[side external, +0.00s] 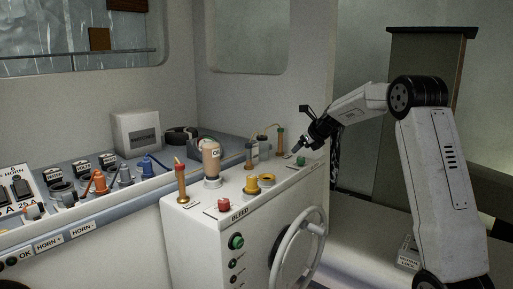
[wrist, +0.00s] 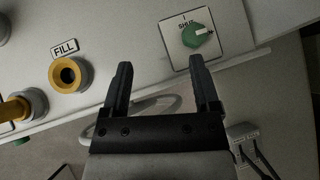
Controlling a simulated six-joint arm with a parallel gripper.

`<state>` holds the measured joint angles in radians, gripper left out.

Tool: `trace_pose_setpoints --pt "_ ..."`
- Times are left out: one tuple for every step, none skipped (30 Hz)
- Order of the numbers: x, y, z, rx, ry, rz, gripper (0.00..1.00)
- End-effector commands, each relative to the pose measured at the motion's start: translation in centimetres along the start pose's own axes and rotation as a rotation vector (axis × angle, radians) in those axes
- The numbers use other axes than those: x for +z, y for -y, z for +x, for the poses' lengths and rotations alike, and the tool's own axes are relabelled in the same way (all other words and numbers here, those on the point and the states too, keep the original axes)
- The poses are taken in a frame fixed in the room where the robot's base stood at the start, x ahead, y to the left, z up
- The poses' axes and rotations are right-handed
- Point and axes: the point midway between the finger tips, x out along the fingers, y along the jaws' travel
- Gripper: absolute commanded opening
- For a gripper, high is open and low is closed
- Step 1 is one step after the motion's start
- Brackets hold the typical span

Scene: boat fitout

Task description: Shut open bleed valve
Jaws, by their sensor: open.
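A green valve knob (wrist: 198,37) with a white pointer sits on a pale square plate in the wrist view. "SHUT" is printed by a mark at its upper left, and the pointer points right, away from that mark. A green knob (side external: 301,160) also shows on the white console top in the side view, just under my gripper (side external: 297,149). In the wrist view my gripper (wrist: 161,85) is open and empty. Its right fingertip is close to the knob's lower edge in the picture; whether they touch cannot be told. A BLEED label (side external: 240,213) is on the console's front edge.
A yellow FILL port (wrist: 69,74) is left of the knob. A red knob (side external: 223,205), a bottle (side external: 211,160) and slim upright fittings (side external: 181,183) stand on the console (side external: 190,232). A handwheel (side external: 299,250) is on its front. Open air lies right of the console.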

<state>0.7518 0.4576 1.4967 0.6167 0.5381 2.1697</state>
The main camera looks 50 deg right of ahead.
Motion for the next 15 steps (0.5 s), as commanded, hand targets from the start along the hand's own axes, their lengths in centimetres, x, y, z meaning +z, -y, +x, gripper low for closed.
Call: trace_pose_setpoints --pt "-0.6 1.6 0.2 -0.020 -0.002 0.055 0.78" --pt "-0.8 2.3 0.3 -0.029 -0.001 0.083 0.78" --pt "-1.1 3.1 0.3 -0.039 -0.001 0.113 0.78" --pt "-1.2 3.5 0.4 -0.044 -0.001 0.129 0.78" --pt "-1.4 3.8 0.4 -0.048 -0.001 0.143 0.78" --pt "-1.5 4.1 0.5 -0.052 -0.001 0.156 0.78" --pt "-1.5 4.2 0.5 -0.053 0.000 0.161 0.78" --pt "-1.6 4.3 0.5 -0.055 0.000 0.164 0.78" --pt "-1.6 4.3 0.5 -0.055 0.000 0.166 0.78" --pt "-1.6 4.3 0.5 -0.055 0.000 0.166 0.78" --pt "-1.5 4.3 0.5 -0.055 0.000 0.165 0.78" --pt "-1.5 4.3 0.5 -0.054 0.000 0.164 0.78" --pt "-1.5 4.2 0.5 -0.054 0.000 0.164 0.78" --pt "-1.5 4.2 0.6 -0.054 0.000 0.164 0.78" --pt "-1.5 4.2 0.7 -0.054 0.000 0.163 0.78"
